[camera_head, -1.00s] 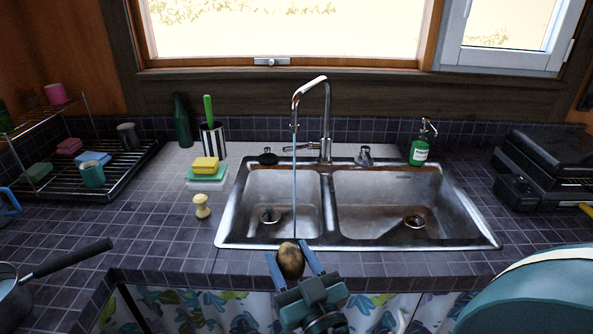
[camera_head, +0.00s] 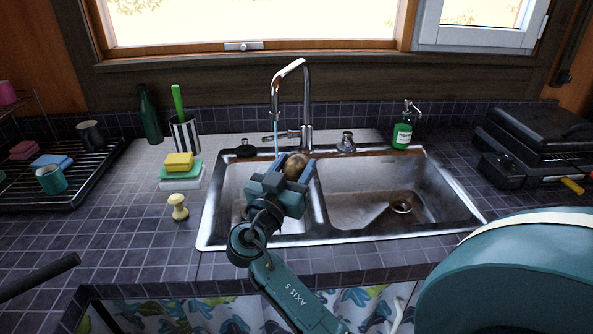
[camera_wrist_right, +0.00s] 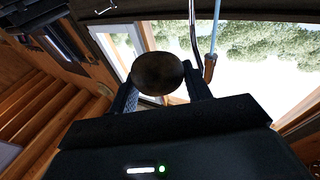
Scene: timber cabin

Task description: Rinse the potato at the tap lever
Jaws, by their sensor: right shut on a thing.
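The brown potato (camera_head: 295,166) is held between the fingertips of my right gripper (camera_head: 294,172), above the left basin of the steel sink (camera_head: 330,240). The right wrist view also shows the potato (camera_wrist_right: 158,73) between the two fingers. The tap (camera_head: 305,100) stands behind the sink with its lever (camera_head: 283,135) on its left side. A thin blue water stream (camera_head: 276,135) falls from the spout, just behind and left of the potato in the head view. In the wrist view the stream (camera_wrist_right: 215,30) passes right of the potato, apart from it. My left gripper is not in view.
A drying rack (camera_head: 75,185) is at left, a black case (camera_head: 535,140) at right. The right basin is empty.

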